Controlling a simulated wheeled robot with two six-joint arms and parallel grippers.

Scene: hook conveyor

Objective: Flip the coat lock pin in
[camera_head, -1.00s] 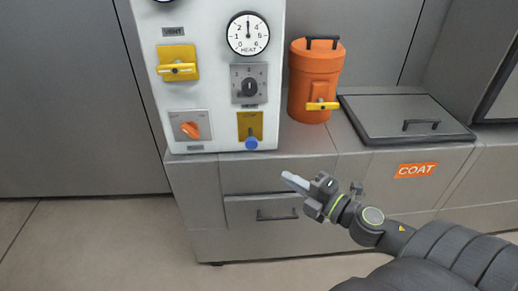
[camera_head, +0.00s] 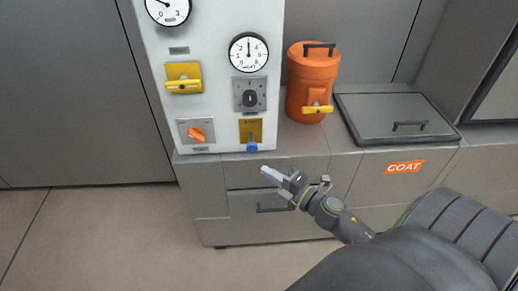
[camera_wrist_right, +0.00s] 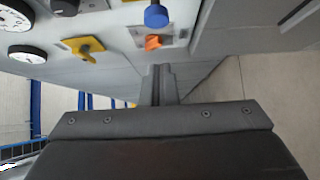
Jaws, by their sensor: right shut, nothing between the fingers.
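A blue knob (camera_head: 252,147) hangs at the lower edge of a yellow plate (camera_head: 251,128) on the white panel. It also shows in the right wrist view (camera_wrist_right: 156,15). I cannot read the label there, so I cannot tell whether this is the coat lock pin. An orange label reading COAT (camera_head: 404,167) is on the cabinet front at the right. My right gripper (camera_head: 270,174) is shut and empty, below and slightly right of the blue knob, apart from it. Its closed fingers (camera_wrist_right: 158,82) point toward the panel in the wrist view. My left gripper is not in view.
The white panel (camera_head: 215,110) carries a yellow handle (camera_head: 183,86), an orange rotary knob (camera_head: 197,135), a black dial and gauges. An orange canister (camera_head: 312,75) stands on the counter, left of a grey lid (camera_head: 390,112). A drawer handle (camera_head: 276,209) is below my right gripper.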

